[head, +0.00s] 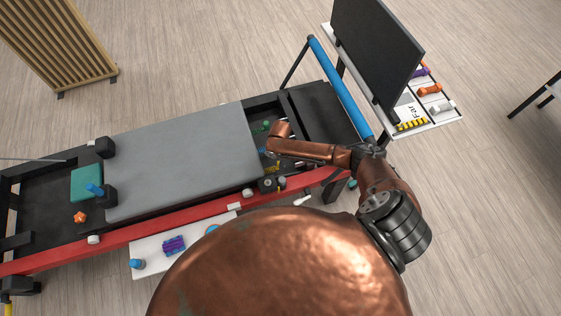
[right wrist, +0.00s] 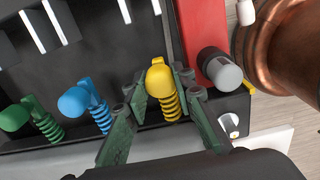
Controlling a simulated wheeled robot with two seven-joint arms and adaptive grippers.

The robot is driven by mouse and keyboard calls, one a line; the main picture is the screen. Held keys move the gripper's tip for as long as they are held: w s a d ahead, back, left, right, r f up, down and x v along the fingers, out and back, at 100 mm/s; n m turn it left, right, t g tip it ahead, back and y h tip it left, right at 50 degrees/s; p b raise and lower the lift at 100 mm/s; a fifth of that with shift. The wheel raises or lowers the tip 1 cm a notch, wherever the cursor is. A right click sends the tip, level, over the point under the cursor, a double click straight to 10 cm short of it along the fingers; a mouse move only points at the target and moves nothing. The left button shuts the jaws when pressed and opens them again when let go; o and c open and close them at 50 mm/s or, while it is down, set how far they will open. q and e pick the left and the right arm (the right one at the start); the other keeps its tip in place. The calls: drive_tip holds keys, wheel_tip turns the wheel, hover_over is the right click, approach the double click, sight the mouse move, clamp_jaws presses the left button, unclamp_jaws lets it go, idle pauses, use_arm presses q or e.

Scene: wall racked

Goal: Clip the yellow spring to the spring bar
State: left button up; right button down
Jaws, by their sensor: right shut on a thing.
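In the right wrist view, the yellow spring (right wrist: 160,78), with its rounded head and coil, stands between the two fingers of my right gripper (right wrist: 163,95). The gripper is shut on it. In the head view the yellow spring (head: 271,168) is small, beside my copper arm, and gripper detail is unclear. A blue spring (right wrist: 88,103) and a green spring (right wrist: 32,120) stand in a row to its left, at the dark spring bar (right wrist: 75,143). The fingers hide part of the bar, and I cannot tell whether the yellow spring is attached. My left gripper is not in view.
A red rail (right wrist: 200,35) and grey knob (right wrist: 218,70) stand close right of the gripper. The reformer's grey carriage (head: 185,160) lies left of the arm. A shelf (head: 445,122) with a dark panel (head: 375,50) and small weights stands at upper right.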

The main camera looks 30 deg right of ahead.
drive_tip(key=shift+d, duration=0.15)
drive_tip(key=s+d+p, duration=0.1)
drive_tip(key=d, duration=0.5)
drive_tip(key=shift+s+d, duration=0.15)
drive_tip(key=shift+s, duration=0.15)
drive_tip(key=c, duration=1.5)
unclamp_jaws()
drive_tip(key=shift+c, duration=0.2)
wheel_tip(320, 180, up, 19)
drive_tip(key=p, duration=0.7)
drive_tip(key=shift+p, duration=0.4)
